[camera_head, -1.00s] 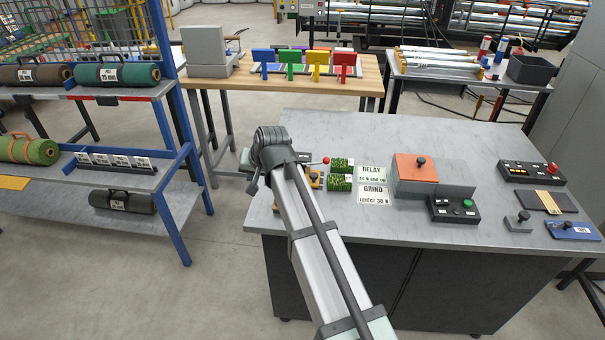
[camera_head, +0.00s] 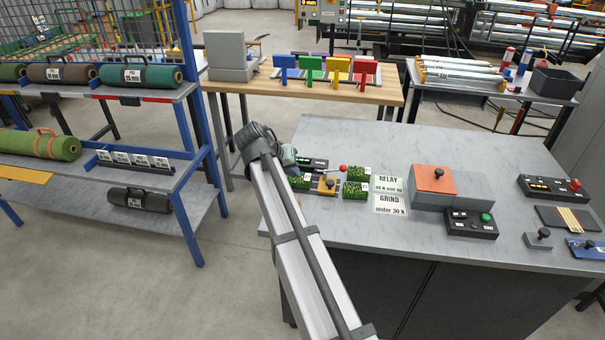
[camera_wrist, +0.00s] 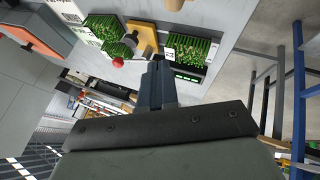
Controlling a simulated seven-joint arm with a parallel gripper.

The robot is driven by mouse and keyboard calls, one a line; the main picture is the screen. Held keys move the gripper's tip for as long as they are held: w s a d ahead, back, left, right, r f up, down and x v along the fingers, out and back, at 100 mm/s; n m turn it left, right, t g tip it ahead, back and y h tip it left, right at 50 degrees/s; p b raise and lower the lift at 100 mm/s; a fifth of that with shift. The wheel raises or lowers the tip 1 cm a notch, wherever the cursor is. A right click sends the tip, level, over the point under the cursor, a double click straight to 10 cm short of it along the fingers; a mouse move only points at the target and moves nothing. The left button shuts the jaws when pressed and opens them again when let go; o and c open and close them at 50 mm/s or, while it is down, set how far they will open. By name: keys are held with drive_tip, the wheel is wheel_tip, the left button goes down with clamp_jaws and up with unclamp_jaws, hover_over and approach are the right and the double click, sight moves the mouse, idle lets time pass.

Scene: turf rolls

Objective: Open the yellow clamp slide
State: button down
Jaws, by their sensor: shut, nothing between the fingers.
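The yellow clamp slide (camera_head: 327,186) with its brown knob sits on a small rig at the bench's left side. In the wrist view the yellow slide (camera_wrist: 143,40) lies just beyond my fingertips, its knob at the top. My gripper (camera_wrist: 157,66) is shut and empty, pointing at the rig; it looks apart from the slide, though the gap is hard to judge. A green turf piece (camera_wrist: 190,50) lies on one side of the slide, other turf pieces (camera_wrist: 103,27) on the other.
A red-knobbed lever (camera_head: 343,168) stands close beside the slide. A black display box (camera_head: 313,164) is behind it. RELAY and GRIND cards (camera_head: 390,195), an orange-topped block (camera_head: 436,179) and a button box (camera_head: 470,223) are to the right. The front of the grey bench (camera_head: 400,240) is clear.

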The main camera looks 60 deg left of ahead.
sight(327, 182)
drive_tip(key=x, duration=0.8)
drive_tip(key=shift+w+a+f, duration=0.15)
drive_tip(key=shift+w+f, duration=0.1)
drive_tip(key=shift+f, duration=0.05)
drive_tip(key=shift+w+d+f, duration=0.1)
drive_tip(key=shift+w+d, duration=0.3)
drive_tip(key=shift+w, duration=0.2)
drive_tip(key=shift+w+d, duration=0.35)
drive_tip(key=shift+w, duration=0.3)
drive_tip(key=shift+w+d, duration=0.3)
drive_tip(key=shift+w, duration=0.2)
drive_tip(key=shift+w+d, duration=0.35)
drive_tip(key=shift+w, duration=0.15)
